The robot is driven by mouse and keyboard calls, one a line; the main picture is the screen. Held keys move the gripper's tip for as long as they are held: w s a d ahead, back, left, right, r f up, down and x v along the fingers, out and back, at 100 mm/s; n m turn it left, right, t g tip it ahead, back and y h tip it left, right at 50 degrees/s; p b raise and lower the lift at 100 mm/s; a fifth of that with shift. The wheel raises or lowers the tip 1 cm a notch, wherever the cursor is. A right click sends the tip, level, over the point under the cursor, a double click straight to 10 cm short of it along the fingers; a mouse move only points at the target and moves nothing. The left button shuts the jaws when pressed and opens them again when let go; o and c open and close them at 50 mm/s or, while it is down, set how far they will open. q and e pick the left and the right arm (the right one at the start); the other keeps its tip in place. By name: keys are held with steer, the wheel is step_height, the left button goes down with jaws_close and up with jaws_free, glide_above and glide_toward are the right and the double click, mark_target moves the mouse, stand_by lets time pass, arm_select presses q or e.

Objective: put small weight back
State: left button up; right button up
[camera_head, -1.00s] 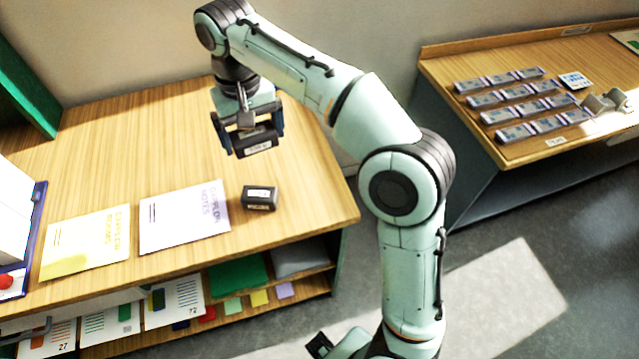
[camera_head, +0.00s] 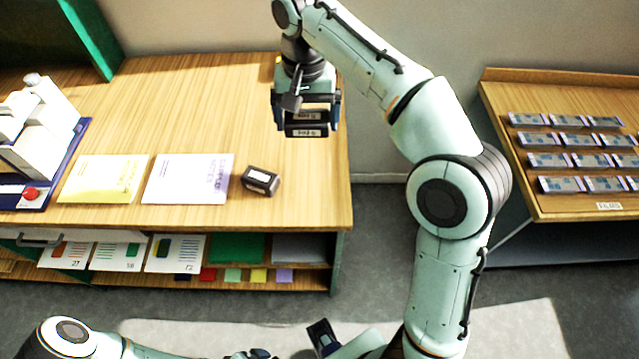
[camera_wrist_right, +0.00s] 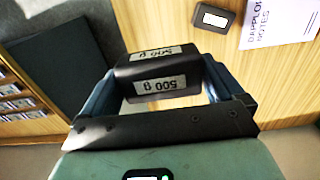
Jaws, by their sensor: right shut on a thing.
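My right gripper (camera_head: 306,118) is shut on a black weight (camera_head: 306,131). In the right wrist view the weight (camera_wrist_right: 158,72) sits between the two blue fingers and its white labels read "500 g". The gripper holds it over the right part of the wooden desk, near the desk's right edge. A second small black block (camera_head: 260,180) with a white label lies on the desk, to the left of and nearer than the held weight. It also shows in the right wrist view (camera_wrist_right: 214,17); its label is too small to read.
A white paper (camera_head: 188,178) and a yellow-white paper (camera_head: 103,179) lie left of the block. A white device on a blue base (camera_head: 75,150) stands at the left. Shelves are below the desk. A second table (camera_head: 560,205) with rows of grey packs is at the right.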

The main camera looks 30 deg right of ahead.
steer(key=shift+f, duration=0.15)
steer(key=b, duration=0.4)
glide_above(310, 186)
step_height(310, 186, down, 14)
steer(key=shift+f, duration=0.25)
arm_select(q)
steer(key=shift+s+d+f+b, duration=0.1)
steer(key=shift+s+f+b, duration=0.2)
steer(key=shift+f, duration=0.6)
steer(key=shift+s+a+f+b, duration=0.1)
steer(key=shift+s+f, duration=0.35)
steer(key=shift+f, duration=0.5)
steer(key=shift+s+d+f+b, duration=0.15)
steer(key=shift+s+f, duration=0.2)
steer(key=shift+f, duration=0.55)
arm_select(e)
steer(key=shift+f, duration=2.55)
steer(key=shift+f, duration=0.1)
steer(key=o, duration=1.1)
steer(key=shift+f, duration=0.1)
arm_select(q)
steer(key=shift+f, duration=0.1)
steer(key=r+p, duration=0.1)
steer(key=w+r+p, duration=0.1)
steer(key=r, duration=0.1)
steer(key=shift+p, duration=0.3)
arm_select(e)
step_height(310, 186, up, 12)
steer(key=shift+r, duration=0.2)
